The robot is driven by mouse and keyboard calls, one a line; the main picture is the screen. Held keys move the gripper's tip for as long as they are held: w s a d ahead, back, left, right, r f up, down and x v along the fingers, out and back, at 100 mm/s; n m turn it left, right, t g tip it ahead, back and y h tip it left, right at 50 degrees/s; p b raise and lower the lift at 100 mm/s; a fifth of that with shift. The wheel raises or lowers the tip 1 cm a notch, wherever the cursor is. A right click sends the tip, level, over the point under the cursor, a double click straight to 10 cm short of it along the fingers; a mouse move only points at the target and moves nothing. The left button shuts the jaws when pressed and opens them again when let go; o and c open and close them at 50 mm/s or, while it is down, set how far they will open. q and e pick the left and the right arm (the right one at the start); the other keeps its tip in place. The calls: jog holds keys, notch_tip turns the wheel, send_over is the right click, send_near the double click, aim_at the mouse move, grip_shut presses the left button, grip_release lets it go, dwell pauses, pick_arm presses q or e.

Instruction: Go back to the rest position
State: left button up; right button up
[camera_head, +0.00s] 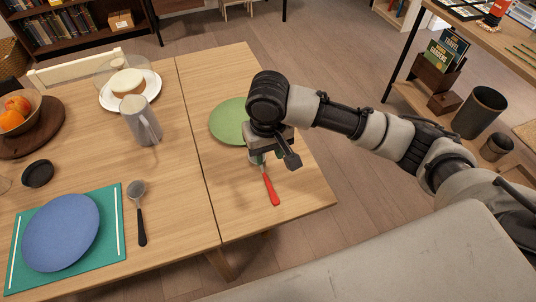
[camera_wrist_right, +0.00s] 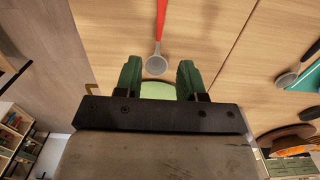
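My right gripper (camera_head: 262,158) hangs over the right part of the wooden table, beside the right edge of the green plate (camera_head: 228,122). In the right wrist view its two green fingers (camera_wrist_right: 160,80) are wide apart with nothing held between them. A red-handled spoon (camera_head: 270,188) lies on the table just below the gripper; its grey bowl (camera_wrist_right: 156,65) shows near the gap between the fingertips in the wrist view. The gripper hides part of the plate and the spoon's bowl in the head view. My left gripper is not in view.
A blue plate (camera_head: 60,232) lies on a teal placemat (camera_head: 112,250), with a black-handled spoon (camera_head: 140,215) beside it. A grey pitcher (camera_head: 142,122), a cake on a white plate (camera_head: 150,84) and a fruit bowl (camera_head: 32,122) stand farther back. A shelf desk (camera_head: 500,50) is at right.

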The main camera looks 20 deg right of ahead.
dwell(0.4)
jog(key=s+a+f+n+y, duration=0.1)
jog(key=s, duration=0.2)
jog(key=s+a+f+t+y, duration=0.1)
jog(key=s+a+f, duration=0.1)
jog(key=s+a+f+n+t+y, duration=0.1)
jog(key=s+f, duration=0.1)
jog(key=s, duration=0.1)
jog(key=shift+s+a+f+n+y, duration=0.15)
jog(key=shift+s+a+n+y, duration=0.15)
jog(key=shift+a+y, duration=0.1)
jog(key=s+d+f+m+t+h, duration=0.1)
jog(key=s+d+f+t+h, duration=0.2)
jog(key=s+d, duration=0.85)
notch_tip(320, 180, down, 27)
jog(key=g, duration=0.3)
jog(key=s+d+f, duration=0.1)
jog(key=s+f, duration=0.6)
jog(key=s, duration=0.1)
jog(key=s+d+f+g, duration=0.1)
jog(key=s+d+f, duration=0.1)
jog(key=s+f, duration=0.6)
jog(key=shift+d+h+p, duration=0.3)
jog(key=shift+h+p, duration=0.1)
jog(key=shift+s, duration=0.1)
